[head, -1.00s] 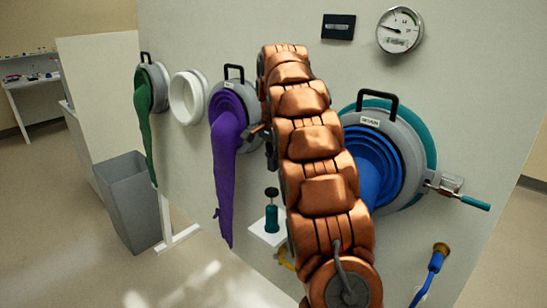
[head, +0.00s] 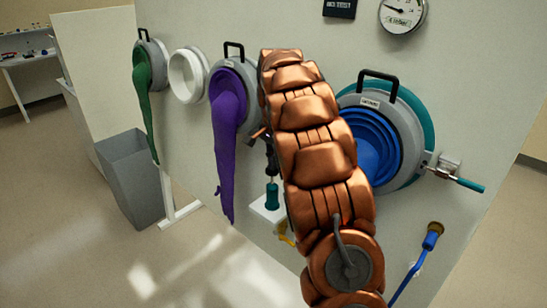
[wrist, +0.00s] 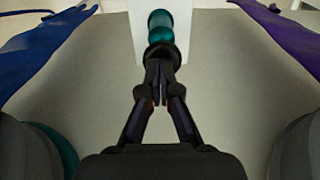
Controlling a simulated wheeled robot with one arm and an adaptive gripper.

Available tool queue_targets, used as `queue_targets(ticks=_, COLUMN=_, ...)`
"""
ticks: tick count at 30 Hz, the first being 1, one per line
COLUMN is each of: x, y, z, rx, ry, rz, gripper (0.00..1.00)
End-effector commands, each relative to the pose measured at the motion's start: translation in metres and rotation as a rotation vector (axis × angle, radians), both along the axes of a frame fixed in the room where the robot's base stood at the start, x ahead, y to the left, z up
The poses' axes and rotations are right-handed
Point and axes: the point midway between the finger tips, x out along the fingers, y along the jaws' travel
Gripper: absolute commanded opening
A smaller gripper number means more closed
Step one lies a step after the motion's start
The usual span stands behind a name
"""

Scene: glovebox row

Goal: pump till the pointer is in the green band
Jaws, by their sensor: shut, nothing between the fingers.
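The teal hand pump (head: 272,196) stands upright on a small white shelf (head: 268,216) on the panel. Its body also shows in the wrist view (wrist: 160,20). My gripper (head: 271,168) is shut and empty, pointing down just above the pump. In the wrist view its fingertips (wrist: 158,68) overlap the dark knob (wrist: 160,52); I cannot tell whether they touch it. The round gauge (head: 402,14) is cut off by the top edge of the head view. Its pointer appears to lie on the left side of the dial; the green band cannot be made out.
A purple glove (head: 226,160) hangs left of the pump. A blue glove port (head: 372,150) with a teal-handled latch (head: 468,185) is at right. A yellow hook-like part (head: 286,239) sits below the shelf. A grey bin (head: 135,180) stands on the floor at left.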

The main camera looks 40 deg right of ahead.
Motion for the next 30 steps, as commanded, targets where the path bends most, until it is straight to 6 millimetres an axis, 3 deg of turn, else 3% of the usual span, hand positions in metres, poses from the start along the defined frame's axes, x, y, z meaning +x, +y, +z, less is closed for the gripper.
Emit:
queue_targets(ticks=10, x=0.000, y=0.000, z=-0.003, rx=0.001, ry=0.001, rz=0.000, gripper=0.00)
queue_targets(ticks=20, x=0.000, y=0.000, z=-0.048, rx=0.001, ry=0.002, rz=0.001, gripper=0.00)
queue_targets(ticks=30, x=0.000, y=0.000, z=-0.049, rx=0.002, ry=0.004, rz=0.000, gripper=0.00)
